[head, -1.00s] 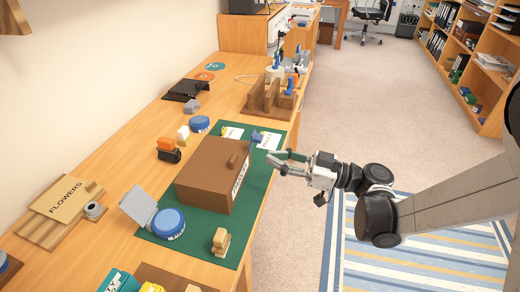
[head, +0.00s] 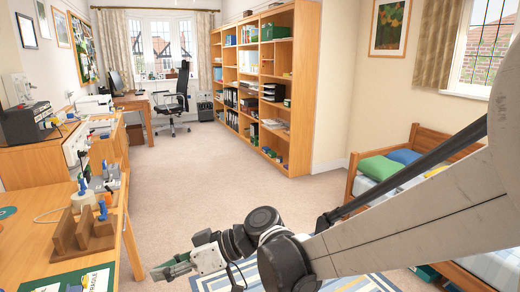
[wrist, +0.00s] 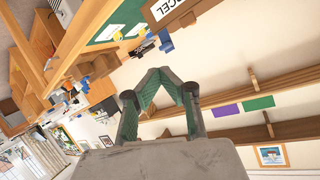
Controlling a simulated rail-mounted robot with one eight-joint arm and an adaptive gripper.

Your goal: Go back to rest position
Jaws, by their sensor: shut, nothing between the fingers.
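My gripper (head: 172,268) shows at the bottom of the head view, to the right of the workbench (head: 30,228) and over the floor. Its fingers are shut with nothing between them. In the wrist view the green-padded fingertips (wrist: 160,74) meet in a point. Past them, the wrist view shows the green mat (wrist: 104,40) and the edge of a box lettered "CEL" (wrist: 174,8). My arm reaches in from the right of the head view.
A wooden organizer (head: 84,238) stands on the bench near its right edge. A bed (head: 400,165) stands at the right. A desk chair (head: 176,105) is at the back. The carpet (head: 190,175) between them is clear.

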